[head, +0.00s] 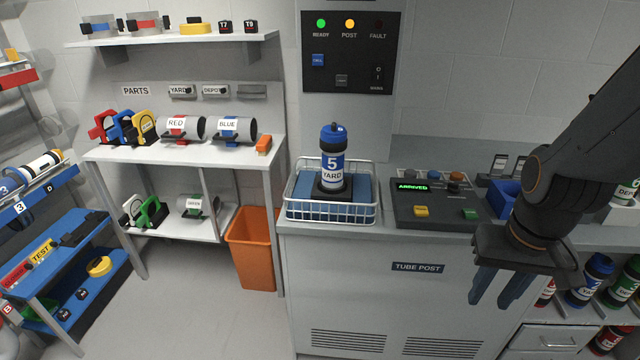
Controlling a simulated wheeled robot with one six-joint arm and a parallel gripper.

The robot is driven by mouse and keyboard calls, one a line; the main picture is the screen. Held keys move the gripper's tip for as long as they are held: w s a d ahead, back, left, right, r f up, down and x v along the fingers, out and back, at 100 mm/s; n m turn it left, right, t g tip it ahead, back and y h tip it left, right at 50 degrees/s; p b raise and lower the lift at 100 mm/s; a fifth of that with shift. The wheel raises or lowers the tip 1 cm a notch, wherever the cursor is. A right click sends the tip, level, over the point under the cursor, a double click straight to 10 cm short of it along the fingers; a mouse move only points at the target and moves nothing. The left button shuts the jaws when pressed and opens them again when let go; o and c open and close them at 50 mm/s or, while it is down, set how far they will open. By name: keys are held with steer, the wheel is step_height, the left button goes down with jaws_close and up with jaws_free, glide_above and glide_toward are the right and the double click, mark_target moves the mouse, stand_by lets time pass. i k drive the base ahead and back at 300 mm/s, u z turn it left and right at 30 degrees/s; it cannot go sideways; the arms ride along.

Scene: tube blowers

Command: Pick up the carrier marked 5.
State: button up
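The carrier marked 5 (333,160) is a dark upright cylinder with a blue cap, a blue band bearing a white 5, and a white YARD label. It stands on a black round base in a white wire basket (331,214) lined with blue, on the grey tube post cabinet (400,280). My gripper (490,288) hangs to the right of the carrier, in front of the cabinet's right part, fingers pointing down. A gap shows between the fingers and nothing is seen between them. The carrier is fully apart from my gripper.
Right of the basket is a control panel (436,203) with a green ARRIVED display. A blue bin (502,197) stands beyond it, near my arm. A wall panel (349,55) hangs above. Shelves with parts (190,150) and an orange bin (251,250) stand left.

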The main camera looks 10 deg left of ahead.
mark_target(333, 148)
steer(key=u, duration=0.85)
steer(key=i, duration=0.15)
